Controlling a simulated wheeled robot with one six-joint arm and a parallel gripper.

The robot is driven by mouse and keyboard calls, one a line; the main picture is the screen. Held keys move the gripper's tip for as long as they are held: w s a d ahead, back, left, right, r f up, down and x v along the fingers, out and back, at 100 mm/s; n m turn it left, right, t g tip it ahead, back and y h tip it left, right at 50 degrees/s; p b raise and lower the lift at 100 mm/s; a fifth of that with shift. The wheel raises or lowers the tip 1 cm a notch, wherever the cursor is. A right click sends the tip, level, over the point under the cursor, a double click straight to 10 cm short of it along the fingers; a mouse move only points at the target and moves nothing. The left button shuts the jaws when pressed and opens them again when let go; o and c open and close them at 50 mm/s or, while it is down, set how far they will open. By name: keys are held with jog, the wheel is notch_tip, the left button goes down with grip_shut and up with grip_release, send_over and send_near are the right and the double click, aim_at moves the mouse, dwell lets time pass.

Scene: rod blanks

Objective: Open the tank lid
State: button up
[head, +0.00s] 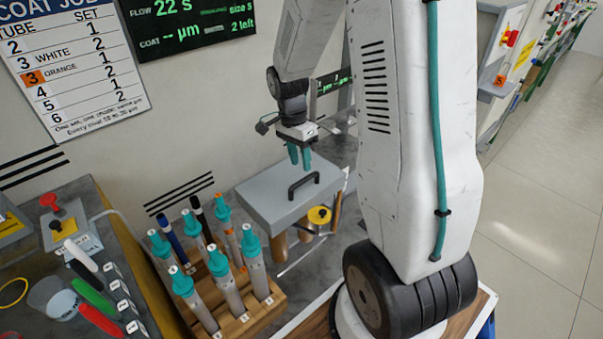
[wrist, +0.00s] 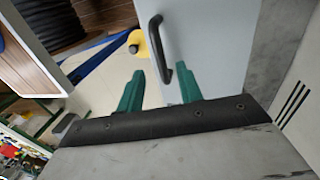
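My gripper (head: 300,157) hangs just above the handle, teal fingers pointing down. In the wrist view my gripper (wrist: 161,90) has its two fingers well apart with nothing between the tips. The handle's near end appears close to the right finger.
A wooden rack (head: 240,318) with several teal-capped tubes stands left of the lid. A yellow round part (head: 319,215) sits right beside the lid. A side bench (head: 75,205) holds a red-knobbed box, a cup and markers. The wall behind is close.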

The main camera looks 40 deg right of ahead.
aim_at(303, 179)
jog(key=f, duration=0.2)
jog(key=s+f, duration=0.1)
jog(key=f, duration=0.1)
jog(key=shift+f, duration=0.4)
jog(key=shift+c, duration=0.4)
grip_shut()
jog(key=shift+a, duration=0.1)
jog(key=shift+w+r, duration=0.1)
jog(key=shift+r, duration=0.05)
